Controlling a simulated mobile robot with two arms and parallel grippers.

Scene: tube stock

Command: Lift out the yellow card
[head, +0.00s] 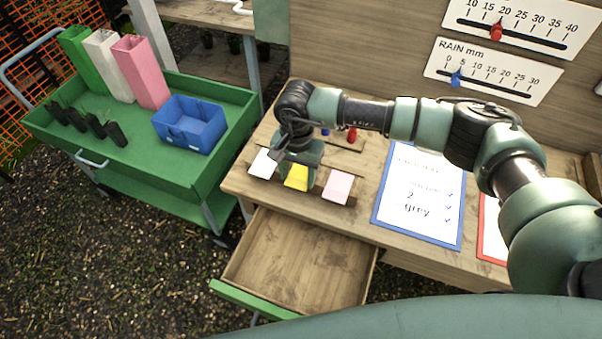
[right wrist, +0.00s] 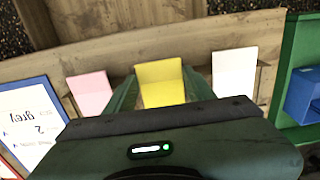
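The yellow card (head: 297,178) stands in a wooden holder on the workbench, between a white card (head: 263,163) and a pink card (head: 337,187). My right gripper (head: 294,179) is above and around the yellow card, with its fingers apart. In the right wrist view the yellow card (right wrist: 161,83) shows between the two green fingers, one beside each side edge. I cannot tell if either finger touches it. The white card (right wrist: 234,72) and pink card (right wrist: 91,93) are outside the fingers. My left gripper is not in view.
An open, empty drawer (head: 300,262) juts out below the cards. A blue-framed sheet (head: 420,190) lies to the right. Small red and blue pieces (head: 352,134) are behind the cards. A green cart (head: 115,165) with a blue crate (head: 188,125) stands left.

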